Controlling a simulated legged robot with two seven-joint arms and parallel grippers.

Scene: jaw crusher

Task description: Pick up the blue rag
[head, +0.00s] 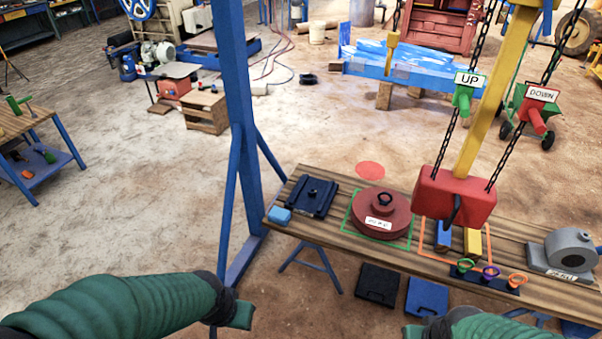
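A small light-blue folded thing, which looks like the blue rag (280,215), lies on the left end of the wooden bench (330,222), beside a dark blue plate (312,196). My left arm in its green sleeve comes in from the lower left. Its end, with the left gripper (236,314), is below and left of the rag, apart from it; its fingers are not clear. My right arm shows at the bottom edge, right of centre. A green end piece (413,331) shows there, mostly cut off by the frame, so its fingers cannot be made out.
A blue post (236,120) stands left of the bench. A red round weight (381,213) sits in a green outline. A red hoist block (454,196) hangs on chains over the bench. A grey machine part (570,250) is at the right end. Dark and blue cases lie below the bench.

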